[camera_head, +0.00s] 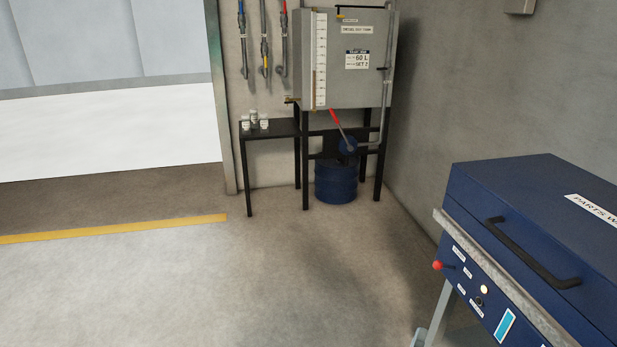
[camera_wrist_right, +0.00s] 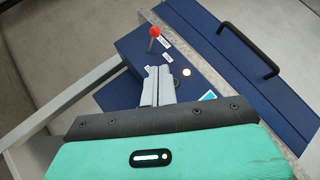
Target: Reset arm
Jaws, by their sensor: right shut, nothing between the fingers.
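My right gripper (camera_wrist_right: 158,72) shows in the right wrist view with its two grey fingers together and nothing between them. It is in front of the control panel of the blue parts washer (camera_wrist_right: 115,95), with the red-knobbed lever (camera_wrist_right: 154,32) beyond the fingertips. I cannot tell whether the fingers touch the panel. In the head view the blue washer (camera_head: 540,180) stands at the lower right with its lid down. Its red knob (camera_head: 437,265) sticks out at the panel's left end, and a round light (camera_head: 484,289) glows. My left gripper is in neither view.
A black handle (camera_head: 530,252) juts from the washer's lid. At the back, a grey tank (camera_head: 345,85) stands on black legs above a blue drum (camera_head: 336,182), beside a small black table (camera_head: 268,132) with white containers. The floor (camera_head: 230,290) left of the washer is clear.

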